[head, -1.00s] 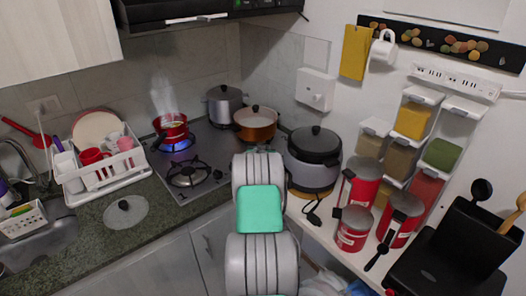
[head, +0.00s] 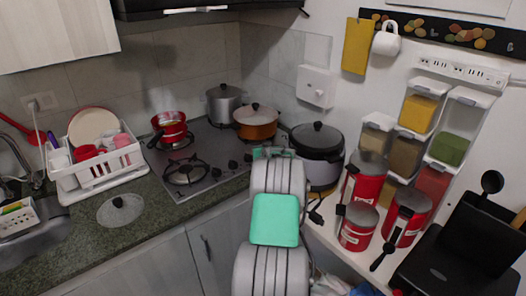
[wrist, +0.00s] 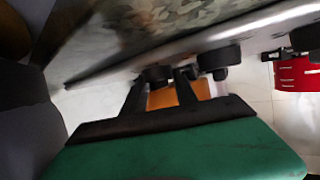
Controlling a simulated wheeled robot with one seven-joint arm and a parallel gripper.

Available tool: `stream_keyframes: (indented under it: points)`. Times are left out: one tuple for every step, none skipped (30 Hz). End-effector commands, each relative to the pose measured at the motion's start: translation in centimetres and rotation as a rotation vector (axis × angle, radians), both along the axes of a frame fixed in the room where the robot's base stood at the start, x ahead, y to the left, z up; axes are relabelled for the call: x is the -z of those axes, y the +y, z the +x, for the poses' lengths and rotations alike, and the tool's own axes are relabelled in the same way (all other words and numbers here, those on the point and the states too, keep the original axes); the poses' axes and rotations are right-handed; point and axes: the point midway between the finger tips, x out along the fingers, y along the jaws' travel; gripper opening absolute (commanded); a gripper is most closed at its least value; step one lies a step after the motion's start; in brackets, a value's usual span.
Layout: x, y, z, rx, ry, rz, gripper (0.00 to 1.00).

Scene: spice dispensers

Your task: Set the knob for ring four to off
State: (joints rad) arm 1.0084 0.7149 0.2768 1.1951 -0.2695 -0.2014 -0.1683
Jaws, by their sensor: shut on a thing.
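The hob (head: 215,145) has a row of dark knobs along its front right edge, such as this knob (head: 217,174). In the wrist view my gripper (wrist: 166,78) is shut on one dark knob (wrist: 157,73) at the hob's edge. Two other knobs show to its right, the nearer one (wrist: 220,60) and one at the right edge (wrist: 306,38). In the head view my arm hides the fingertips. No ring shows a flame. I see no number on the knobs. The red pot (head: 171,128) stands on the back left ring, and the front left ring (head: 186,172) is bare.
An orange pot (head: 256,124) and a grey pot (head: 223,105) stand at the back of the hob. A dark cooker (head: 318,150) stands close to the right of my arm. Red canisters (head: 358,228) are further right. A dish rack (head: 98,168) is left.

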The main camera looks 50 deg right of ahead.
Motion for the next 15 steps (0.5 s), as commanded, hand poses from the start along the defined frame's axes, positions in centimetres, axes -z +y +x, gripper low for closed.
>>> stream_keyframes:
  points:
    - [0.08, -0.02, -0.07, 0.001, 0.001, 0.002, 0.37]
    - [0.07, -0.02, -0.06, 0.001, 0.001, 0.002, 0.39]
    - [0.07, -0.02, -0.06, 0.001, 0.001, 0.002, 0.43]
    - [0.06, -0.02, -0.05, 0.001, 0.001, 0.002, 0.45]
    - [0.06, -0.01, -0.04, 0.001, 0.001, 0.002, 0.48]
    - [0.06, -0.01, -0.04, 0.001, 0.000, 0.001, 0.51]
    - [0.06, -0.01, -0.04, 0.001, 0.000, 0.001, 0.53]
    - [0.05, 0.00, -0.03, 0.001, 0.000, 0.001, 0.56]
    - [0.04, 0.00, -0.02, 0.001, 0.000, 0.001, 0.56]
    - [0.04, 0.00, -0.02, 0.001, 0.000, 0.001, 0.56]
    - [0.03, 0.00, -0.02, 0.001, 0.000, 0.001, 0.56]
    - [0.03, 0.00, -0.02, 0.001, 0.000, 0.001, 0.56]
    - [0.03, 0.00, 0.00, 0.001, 0.000, 0.001, 0.56]
    - [0.01, 0.00, 0.00, 0.001, 0.000, 0.001, 0.56]
    - [-0.06, -0.01, 0.00, 0.001, 0.000, 0.000, 0.56]
